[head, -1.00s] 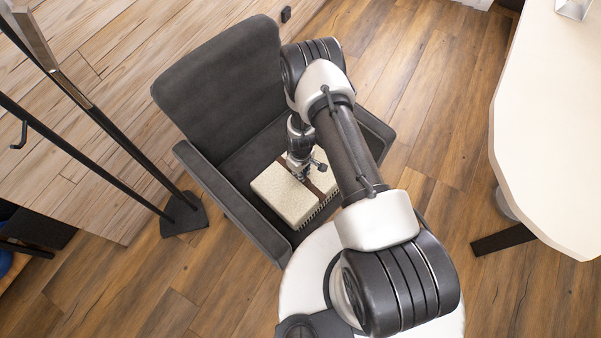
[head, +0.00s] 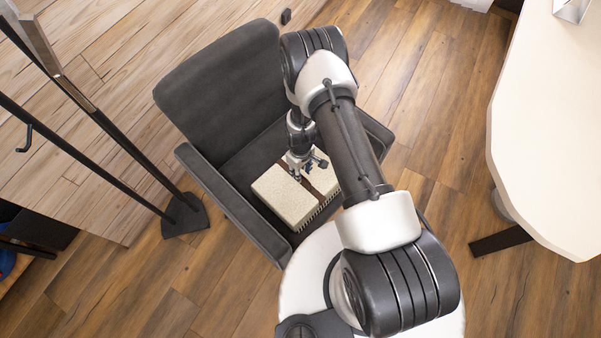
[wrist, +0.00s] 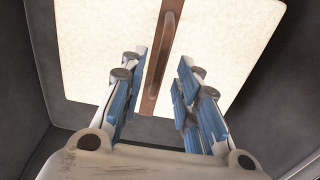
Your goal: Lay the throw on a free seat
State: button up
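The throw (head: 285,197) is a folded cream cloth with a brown strap across its middle and a fringed edge. It lies on the seat of a dark grey armchair (head: 222,80). In the wrist view the throw (wrist: 97,45) lies beyond my fingers, its brown strap with a raised handle (wrist: 165,60) running between them. My gripper (wrist: 158,75) is open, with its blue-padded fingers apart and nothing between the pads. In the head view my gripper (head: 308,164) is just over the throw, partly hidden by my arm.
A white table (head: 550,120) stands at the right. A black-legged stand (head: 185,215) is left of the chair, by the plank wall. Wooden floor (head: 430,120) is clear between chair and table.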

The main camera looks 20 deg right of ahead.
notch_tip(320, 180, up, 40)
jog(key=m+t+p, duration=0.2)
jog(key=m, duration=0.1)
jog(key=s+r+m+t, duration=0.1)
jog(key=s+r, duration=0.7)
jog(key=r, duration=0.4)
jog(key=s+r+m+t, duration=0.1)
jog(key=s+r, duration=0.4)
jog(key=s, duration=0.8)
jog(key=shift+s+d+r+m+t, duration=0.2)
jog(key=shift+s+d+m+t, duration=0.1)
jog(key=shift+m, duration=0.2)
